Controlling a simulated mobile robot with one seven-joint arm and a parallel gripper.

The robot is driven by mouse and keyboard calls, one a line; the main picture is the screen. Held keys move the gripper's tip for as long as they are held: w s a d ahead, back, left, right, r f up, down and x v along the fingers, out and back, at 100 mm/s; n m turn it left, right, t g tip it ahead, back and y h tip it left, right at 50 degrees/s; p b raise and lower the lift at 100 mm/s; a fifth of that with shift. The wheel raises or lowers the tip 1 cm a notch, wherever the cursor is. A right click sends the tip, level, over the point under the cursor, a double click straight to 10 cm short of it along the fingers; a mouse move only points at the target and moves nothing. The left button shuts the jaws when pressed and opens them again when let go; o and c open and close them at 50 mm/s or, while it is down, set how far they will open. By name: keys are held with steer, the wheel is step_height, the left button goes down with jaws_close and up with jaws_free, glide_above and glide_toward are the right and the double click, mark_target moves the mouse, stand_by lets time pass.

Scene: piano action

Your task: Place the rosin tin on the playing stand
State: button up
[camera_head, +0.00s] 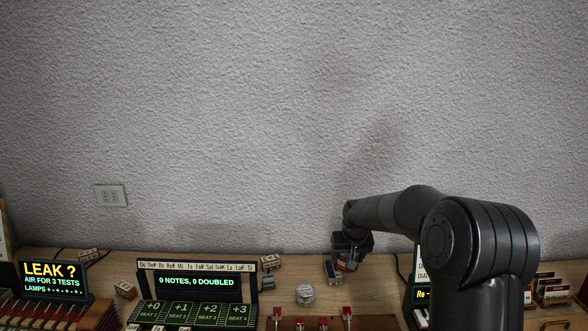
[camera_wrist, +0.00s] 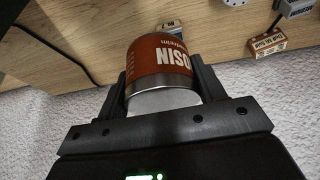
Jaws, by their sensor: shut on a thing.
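The rosin tin (camera_wrist: 163,62) is orange-brown with a silver rim and white lettering. In the wrist view it sits between the two fingers of my gripper (camera_wrist: 164,82), which is shut on it. In the head view my gripper (camera_head: 350,248) is at the back right of the bench, near the wall, and the tin (camera_head: 346,266) shows only as a small brown patch under it. No label reads "playing stand"; a black stand (camera_head: 200,284) with a "0 NOTES, 0 DOUBLED" screen and several green SEAT panels (camera_head: 195,314) is left of my gripper.
A grey block (camera_head: 332,271) stands close beside my gripper. A round clear-and-silver object (camera_head: 305,294) is in front of it. Several small labelled wooden blocks (camera_head: 270,262) lie along the bench. Red-topped pegs (camera_head: 347,313) line the front. A "LEAK ?" screen (camera_head: 52,278) is at far left.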

steer(key=shift+s+a+f+m, duration=0.15)
steer(key=shift+a+f, duration=0.1)
steer(key=shift+f, duration=0.35)
steer(key=shift+s+a+f+m, duration=0.15)
steer(key=shift+a+f, duration=0.1)
steer(key=shift+f, duration=0.3)
step_height(320, 180, up, 26)
steer(key=s+d+m+h, duration=0.1)
steer(key=s+d+m, duration=0.25)
steer(key=d, duration=1.55)
steer(key=s+d+m+h, duration=0.15)
steer(key=s+d, duration=0.25)
steer(key=d, duration=1.4)
steer(key=s+d+m+g+h, duration=0.1)
steer(key=s+d+m, duration=0.3)
steer(key=s+d, duration=2.05)
steer(key=f, duration=1.4)
steer(key=w+f, duration=0.1)
steer(key=f, duration=1.3)
steer(key=d+f, duration=0.1)
steer(key=f, duration=1.3)
steer(key=shift+w+f, duration=0.35)
steer(key=shift+w, duration=0.05)
steer(key=shift+f, duration=0.45)
steer(key=o, duration=1.2)
